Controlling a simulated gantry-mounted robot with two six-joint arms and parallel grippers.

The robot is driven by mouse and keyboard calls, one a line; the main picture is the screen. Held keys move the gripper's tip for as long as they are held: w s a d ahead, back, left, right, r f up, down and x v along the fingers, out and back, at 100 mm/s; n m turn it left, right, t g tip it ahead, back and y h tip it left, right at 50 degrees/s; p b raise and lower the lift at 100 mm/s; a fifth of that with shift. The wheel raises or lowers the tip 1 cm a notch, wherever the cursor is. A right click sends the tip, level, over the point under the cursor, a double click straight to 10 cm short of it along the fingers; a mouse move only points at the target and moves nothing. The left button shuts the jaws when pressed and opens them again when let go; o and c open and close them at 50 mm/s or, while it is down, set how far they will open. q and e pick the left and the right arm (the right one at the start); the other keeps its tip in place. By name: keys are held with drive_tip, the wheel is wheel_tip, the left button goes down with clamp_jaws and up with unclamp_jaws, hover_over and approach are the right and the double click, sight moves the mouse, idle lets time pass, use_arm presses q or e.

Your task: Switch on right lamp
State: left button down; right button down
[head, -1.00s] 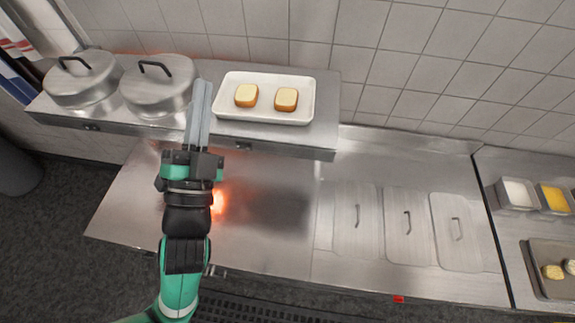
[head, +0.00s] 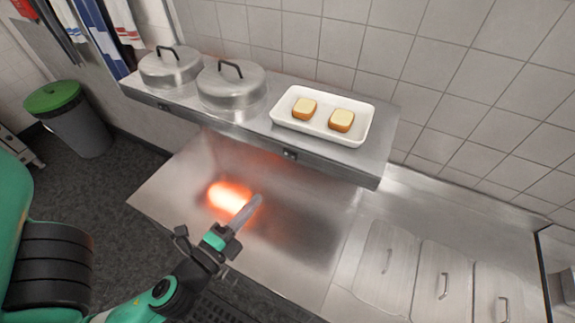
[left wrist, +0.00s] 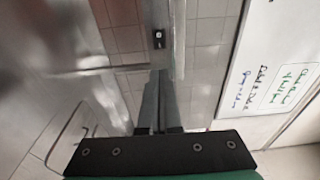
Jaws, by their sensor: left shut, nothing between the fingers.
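The metal shelf (head: 345,160) has a small dark switch (head: 290,154) on the right part of its front edge and another switch (head: 163,107) on the left part. One small switch shows ahead of the fingertips in the left wrist view (left wrist: 158,39). An orange glow (head: 230,197) lights the counter below the left part of the shelf; the lamps themselves are hidden under it. The counter below the right part looks dark. My left gripper (head: 257,200) is shut and empty, in front of and below the shelf, apart from the right switch. My right gripper is not in view.
A white tray (head: 366,126) with two bread pieces and two metal lids (head: 232,88) sit on the shelf. The steel counter (head: 300,278) is clear, with handled covers (head: 388,262) at the right. A green-lidded bin (head: 76,118) stands on the floor at left.

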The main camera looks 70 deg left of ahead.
use_arm(q)
approach(294, 158)
drive_tip(key=p+x, duration=0.1)
drive_tip(key=x, duration=0.5)
drive_tip(key=shift+s+r+p, duration=0.1)
drive_tip(key=shift+p, duration=0.2)
drive_tip(key=shift+w+a, duration=0.3)
drive_tip(key=shift+w, duration=0.1)
drive_tip(key=shift+w, duration=0.1)
